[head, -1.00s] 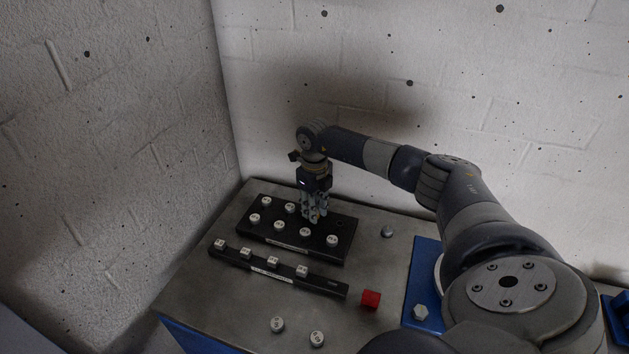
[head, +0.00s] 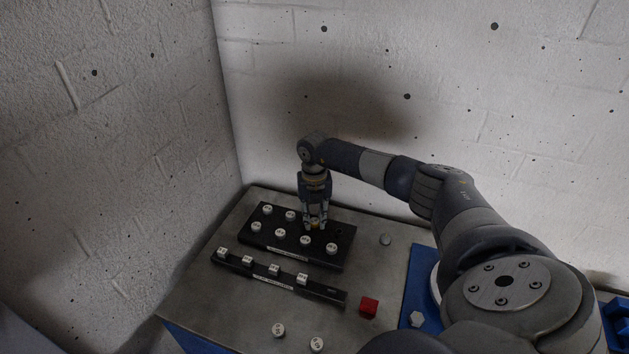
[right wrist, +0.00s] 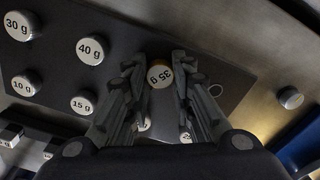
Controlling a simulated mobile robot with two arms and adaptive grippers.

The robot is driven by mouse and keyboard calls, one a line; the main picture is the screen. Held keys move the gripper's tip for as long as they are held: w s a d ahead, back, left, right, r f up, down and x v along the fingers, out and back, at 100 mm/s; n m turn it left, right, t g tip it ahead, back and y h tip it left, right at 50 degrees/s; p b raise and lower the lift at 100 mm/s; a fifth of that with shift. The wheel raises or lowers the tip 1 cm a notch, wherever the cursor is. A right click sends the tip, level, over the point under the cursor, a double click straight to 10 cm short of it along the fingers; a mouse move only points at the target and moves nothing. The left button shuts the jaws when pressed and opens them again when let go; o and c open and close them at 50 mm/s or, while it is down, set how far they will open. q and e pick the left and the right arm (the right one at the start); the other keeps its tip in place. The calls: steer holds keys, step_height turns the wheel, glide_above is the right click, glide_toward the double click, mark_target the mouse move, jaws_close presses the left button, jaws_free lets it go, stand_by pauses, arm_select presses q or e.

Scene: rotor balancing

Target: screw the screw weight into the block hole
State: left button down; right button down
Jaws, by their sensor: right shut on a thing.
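A black block (head: 262,246) on the table holds several round white-topped weights in rows. In the right wrist view the tops read 30 g (right wrist: 18,25), 40 g (right wrist: 90,50), 10 g (right wrist: 25,84) and 15 g (right wrist: 83,104). My right gripper (head: 315,226) points straight down over the block's back row, shut on the 35 g screw weight (right wrist: 160,76), which has an orange-brown side. Whether its lower end sits in a hole is hidden. An empty ringed hole (right wrist: 215,90) lies right of it in the wrist view. My left gripper is not in view.
In front of the block a black rail (head: 325,291) carries several small weights. Two loose round weights (head: 279,331) lie at the front. A grey knob (head: 385,239) stands right of the block. Walls rise behind and left.

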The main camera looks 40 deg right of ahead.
steer(key=m+p, duration=0.2)
steer(key=m, duration=0.3)
steer(key=shift+s+a, duration=0.15)
steer(key=m+p, duration=0.3)
steer(key=m, duration=0.2)
steer(key=c, duration=1.4)
jaws_free()
steer(key=shift+f, duration=0.25)
steer(key=shift+o, duration=0.5)
steer(key=shift+r, duration=0.1)
steer(key=shift+c, duration=0.8)
steer(key=shift+r, duration=0.15)
